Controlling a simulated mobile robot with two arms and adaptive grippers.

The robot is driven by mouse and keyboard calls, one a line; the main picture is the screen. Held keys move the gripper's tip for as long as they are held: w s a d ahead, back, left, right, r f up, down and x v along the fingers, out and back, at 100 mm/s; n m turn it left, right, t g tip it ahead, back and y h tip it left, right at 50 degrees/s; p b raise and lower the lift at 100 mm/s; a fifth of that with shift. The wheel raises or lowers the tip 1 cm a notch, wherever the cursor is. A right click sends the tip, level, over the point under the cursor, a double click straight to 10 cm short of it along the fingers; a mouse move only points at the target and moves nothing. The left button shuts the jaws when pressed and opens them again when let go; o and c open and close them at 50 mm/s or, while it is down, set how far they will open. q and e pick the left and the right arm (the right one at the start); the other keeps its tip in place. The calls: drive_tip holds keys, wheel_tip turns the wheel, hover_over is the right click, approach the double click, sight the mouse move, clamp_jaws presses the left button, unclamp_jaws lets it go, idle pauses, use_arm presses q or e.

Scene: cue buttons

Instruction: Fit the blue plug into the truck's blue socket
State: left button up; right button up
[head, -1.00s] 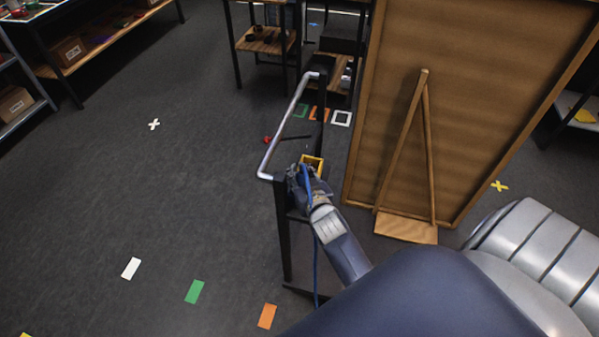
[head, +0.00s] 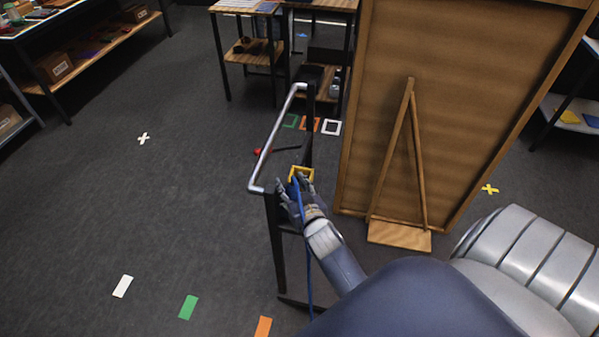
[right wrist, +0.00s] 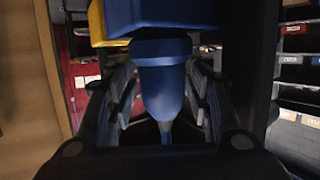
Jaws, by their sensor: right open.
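The blue plug (right wrist: 163,80) fills the middle of the right wrist view, between the fingers of my right gripper (right wrist: 166,125). Its wide end meets a blue block (right wrist: 160,15) beside a yellow edge (right wrist: 97,22). I cannot tell how deep the plug sits. In the head view my right gripper (head: 291,199) is open just below the yellow frame (head: 301,174) on the truck. A blue cable (head: 308,262) hangs down from there. The truck's grey handle (head: 275,140) stands beside it. My left gripper is not in view.
A large wooden board on a stand (head: 399,238) stands close on the right. Shelving (head: 250,45) is at the back, a workbench (head: 90,50) at the far left. The dark floor at left is clear, with white, green and orange marks.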

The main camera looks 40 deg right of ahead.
drive_tip(key=v, duration=1.1)
drive_tip(key=shift+s+r, duration=0.1)
drive_tip(key=shift+d, duration=0.1)
